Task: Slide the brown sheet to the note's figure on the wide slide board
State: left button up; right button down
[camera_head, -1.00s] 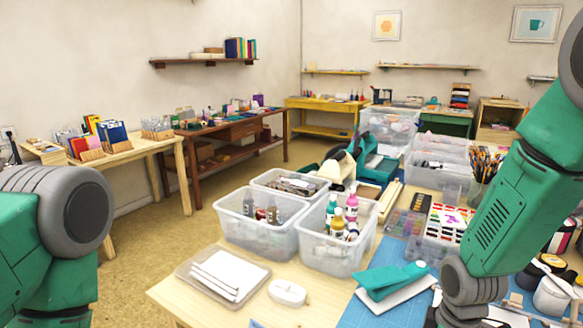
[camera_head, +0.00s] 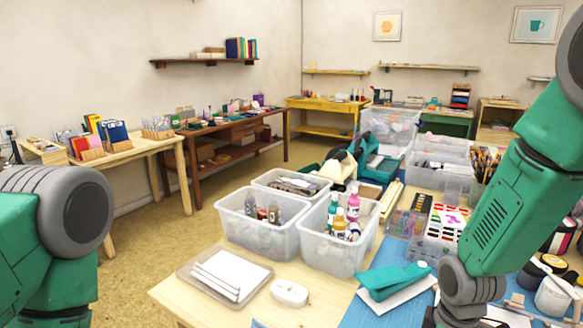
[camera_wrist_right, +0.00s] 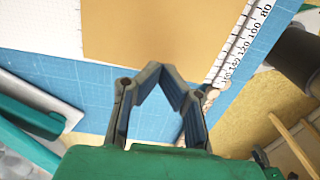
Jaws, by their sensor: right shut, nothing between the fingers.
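The brown sheet (camera_wrist_right: 150,32) fills the upper middle of the right wrist view. Along its right side runs a white scale strip (camera_wrist_right: 240,45) with black numbers; 80, 100 and 120 are readable and the smaller end is blurred. My right gripper (camera_wrist_right: 160,72) is shut and empty, its fingertips meeting over the lower edge of the sheet in the picture; I cannot tell whether they touch it. The note and its figure are not recognisable in either view. My left gripper is out of view; only part of that arm shows at the left of the head view.
A blue gridded mat (camera_wrist_right: 90,85) lies under the sheet. A teal stapler-like tool (camera_head: 393,280) lies on the mat. Clear bins (camera_head: 338,250) of bottles and a tray of white sheets (camera_head: 225,275) stand to the left. A dark cylinder (camera_wrist_right: 295,55) is right of the scale.

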jog(key=shift+a, duration=0.45)
jog(key=shift+f, duration=0.2)
jog(key=shift+d+f, duration=0.45)
jog(key=shift+d, duration=0.05)
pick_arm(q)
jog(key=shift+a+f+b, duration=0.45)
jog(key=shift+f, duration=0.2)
pick_arm(e)
jog(key=shift+a+f, duration=0.4)
jog(key=shift+a, duration=0.05)
jog(key=shift+d+f, duration=0.25)
jog(key=shift+f, duration=0.05)
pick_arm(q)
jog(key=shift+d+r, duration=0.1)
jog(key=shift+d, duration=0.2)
pick_arm(e)
jog(key=shift+s+a+r+p, duration=0.15)
jog(key=shift+s+a+p, duration=0.2)
jog(key=shift+s+a, duration=0.3)
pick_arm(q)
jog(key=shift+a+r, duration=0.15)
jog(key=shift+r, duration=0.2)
pick_arm(e)
jog(key=shift+a, duration=0.2)
